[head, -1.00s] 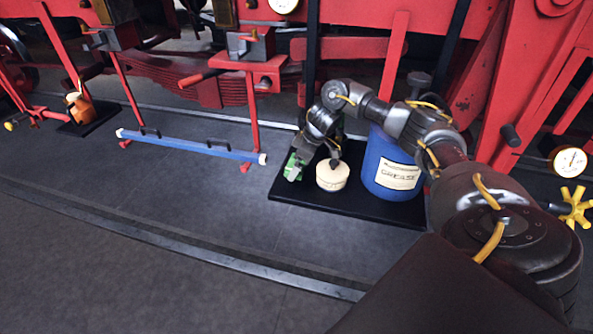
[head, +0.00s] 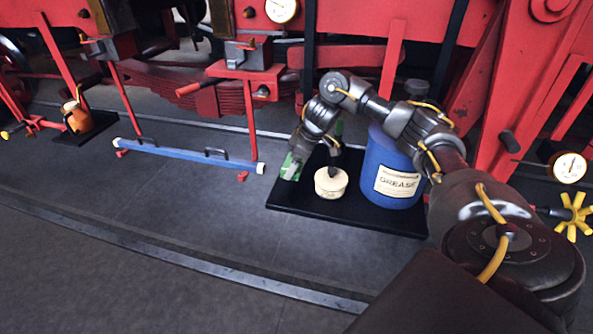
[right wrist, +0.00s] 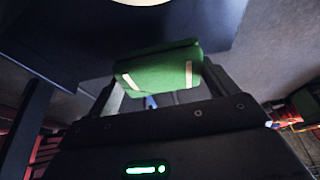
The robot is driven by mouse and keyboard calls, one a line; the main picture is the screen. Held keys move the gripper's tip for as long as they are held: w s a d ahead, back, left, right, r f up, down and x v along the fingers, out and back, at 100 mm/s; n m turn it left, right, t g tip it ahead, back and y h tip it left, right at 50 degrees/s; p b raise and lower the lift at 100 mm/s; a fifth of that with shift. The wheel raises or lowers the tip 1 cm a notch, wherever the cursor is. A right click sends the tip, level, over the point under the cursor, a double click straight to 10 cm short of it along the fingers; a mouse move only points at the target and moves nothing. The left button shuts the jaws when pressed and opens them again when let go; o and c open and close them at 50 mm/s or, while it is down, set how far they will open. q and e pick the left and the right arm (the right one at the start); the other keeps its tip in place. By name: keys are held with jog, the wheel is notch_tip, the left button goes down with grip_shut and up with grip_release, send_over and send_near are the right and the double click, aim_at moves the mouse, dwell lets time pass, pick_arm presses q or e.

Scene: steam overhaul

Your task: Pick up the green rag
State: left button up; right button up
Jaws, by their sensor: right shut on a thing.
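The green rag (head: 291,166) is at the left end of the black mat, partly hidden behind my right gripper (head: 312,162). In the right wrist view the rag (right wrist: 160,68) is a folded green cloth with pale stripes, held between the fingers of my right gripper (right wrist: 155,85). The gripper is shut on it. I cannot tell whether the rag is clear of the mat. My left gripper is not in view.
A cream tin (head: 331,183) stands on the black mat (head: 370,217) close beside the gripper, with a blue grease drum (head: 390,165) to its right. A blue bar (head: 185,155) with handles lies on the left. An orange oil can (head: 75,115) stands farther left. Grey floor in front is clear.

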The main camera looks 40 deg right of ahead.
jog(key=s+a+r+p, duration=0.2)
jog(key=s+a+r, duration=0.4)
jog(key=a+r, duration=0.3)
jog(key=shift+s+a, duration=0.2)
jog(key=shift+a, duration=1.05)
jog(key=o, duration=0.5)
jog(key=shift+c, duration=0.2)
jog(key=c, duration=0.3)
jog(key=shift+m, duration=0.6)
jog(key=s+a+f, duration=0.4)
jog(key=f, duration=0.1)
jog(key=s+a+f, duration=0.3)
jog(key=a+f, duration=0.1)
jog(key=f, duration=0.2)
jog(key=s+a+f, duration=0.3)
jog(key=s+f, duration=0.1)
jog(key=f, duration=0.2)
jog(key=shift+s+a+f, duration=0.1)
jog(key=shift+s+a, duration=0.2)
jog(key=shift+a, duration=0.1)
jog(key=shift+c, duration=0.2)
